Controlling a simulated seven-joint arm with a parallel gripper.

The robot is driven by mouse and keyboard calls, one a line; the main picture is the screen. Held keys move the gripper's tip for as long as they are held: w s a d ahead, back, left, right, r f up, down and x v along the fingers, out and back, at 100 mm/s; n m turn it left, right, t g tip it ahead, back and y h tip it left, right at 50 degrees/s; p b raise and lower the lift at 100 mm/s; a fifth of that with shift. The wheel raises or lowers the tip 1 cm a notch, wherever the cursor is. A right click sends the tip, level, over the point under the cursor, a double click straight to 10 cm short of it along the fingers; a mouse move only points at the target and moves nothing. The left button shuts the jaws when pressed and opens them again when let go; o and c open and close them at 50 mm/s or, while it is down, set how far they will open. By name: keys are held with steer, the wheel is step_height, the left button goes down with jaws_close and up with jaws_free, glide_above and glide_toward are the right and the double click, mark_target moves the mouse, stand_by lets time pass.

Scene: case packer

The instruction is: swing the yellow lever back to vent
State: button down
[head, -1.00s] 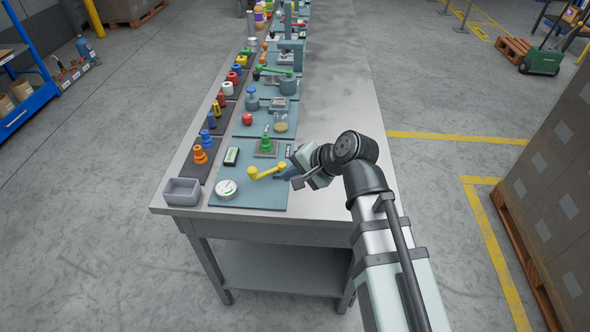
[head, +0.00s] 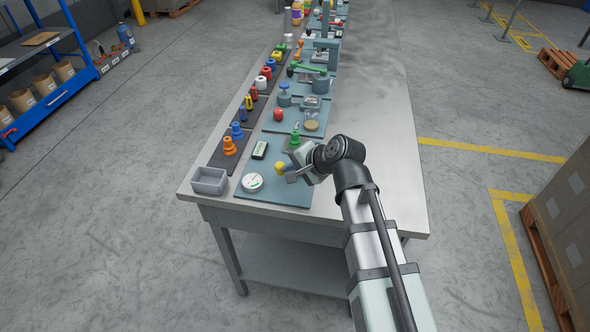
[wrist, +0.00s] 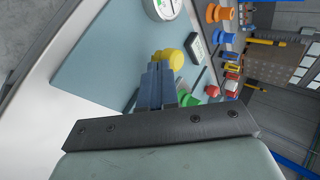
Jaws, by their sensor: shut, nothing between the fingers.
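The yellow lever (head: 279,169) is on the near blue-grey panel, right of the white dial gauge (head: 252,182). Only a rounded yellow part of it shows, and my gripper hides the rest. My gripper (head: 289,170) is beside this part, coming from the right. In the wrist view, the shut fingers (wrist: 157,86) point at the yellow lever (wrist: 174,60) and overlap its edge. I cannot tell whether they touch it. Nothing is held between the fingers.
A grey bin (head: 209,181) is at the near left corner. Orange and blue pegs (head: 229,147) line the left edge. The bench's right side is clear.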

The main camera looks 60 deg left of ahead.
steer(key=shift+s+a, duration=0.1)
stand_by(0.3)
steer(key=shift+s+a+m+t, duration=0.15)
steer(key=shift+a+m+t, duration=0.4)
steer(key=shift+m+t, duration=0.35)
steer(key=shift+a+m+t+y, duration=0.3)
steer(key=shift+a+m, duration=0.2)
steer(key=shift+m, duration=0.2)
steer(key=shift+a, duration=1.35)
steer(key=shift+a+r, duration=0.1)
steer(key=shift+a, duration=0.15)
steer(key=d, duration=0.2)
steer(key=s+d, duration=0.1)
steer(key=d, duration=0.1)
steer(key=shift+d, duration=0.3)
steer(key=s+v, duration=0.2)
steer(key=v, duration=0.7)
steer(key=shift+r, duration=0.4)
steer(key=shift+d, duration=0.1)
